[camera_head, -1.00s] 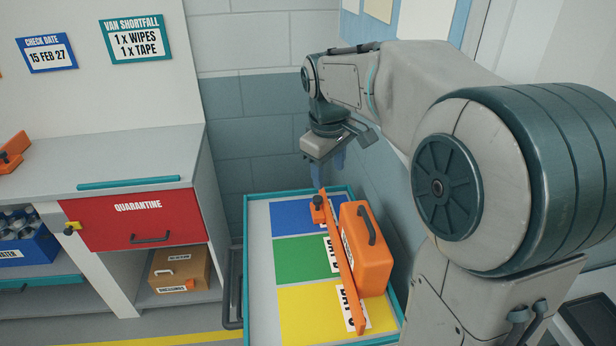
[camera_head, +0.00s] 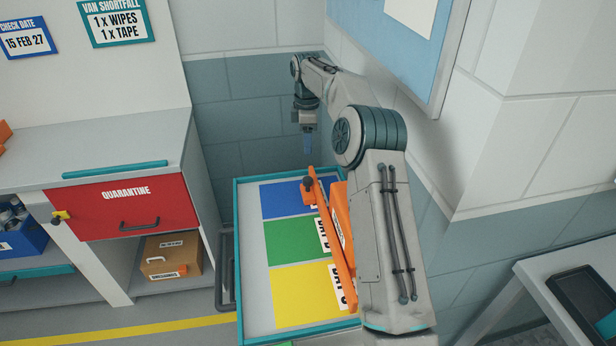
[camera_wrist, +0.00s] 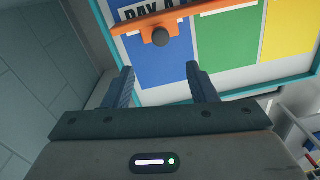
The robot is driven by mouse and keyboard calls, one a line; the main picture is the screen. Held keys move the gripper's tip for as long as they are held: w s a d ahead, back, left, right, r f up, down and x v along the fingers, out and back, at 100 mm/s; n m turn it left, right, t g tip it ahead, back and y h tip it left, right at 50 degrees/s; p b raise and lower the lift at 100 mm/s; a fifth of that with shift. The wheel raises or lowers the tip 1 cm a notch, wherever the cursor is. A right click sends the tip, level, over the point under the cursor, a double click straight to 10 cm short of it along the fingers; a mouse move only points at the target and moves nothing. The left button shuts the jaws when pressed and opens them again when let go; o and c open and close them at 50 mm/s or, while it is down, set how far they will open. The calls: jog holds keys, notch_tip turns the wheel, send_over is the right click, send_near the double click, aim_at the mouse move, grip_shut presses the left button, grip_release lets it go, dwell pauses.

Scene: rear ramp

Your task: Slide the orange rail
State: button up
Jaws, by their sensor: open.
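The orange rail (camera_head: 334,232) stretches lengthwise over the teal-rimmed tray (camera_head: 240,262), along the right of the blue, green and yellow bays. A dark round knob (camera_head: 307,183) sits by its far end, over the blue bay; it also shows in the wrist view (camera_wrist: 160,38). The rail crosses the top of the wrist view (camera_wrist: 222,22). My gripper (camera_head: 308,150) hangs fingers down just beyond the rail's far end. In the wrist view my gripper (camera_wrist: 161,78) is open and empty, its fingers apart, with the knob ahead between their lines, not touched.
An orange case (camera_head: 341,212) stands right of the rail, partly hidden by my arm. A grey handle bar (camera_head: 226,270) runs along the tray's left side. The red quarantine drawer (camera_head: 125,210) is at left. A wall closes off the back and right; a grey table (camera_head: 560,290) stands at right.

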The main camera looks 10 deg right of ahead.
aim_at(307, 179)
jog(key=f, duration=0.4)
jog(key=f+p, duration=0.1)
jog(key=f, duration=0.8)
jog(key=shift+s+f, duration=0.2)
jog(key=shift+s, duration=0.1)
grip_shut()
jog(key=shift+a, duration=0.15)
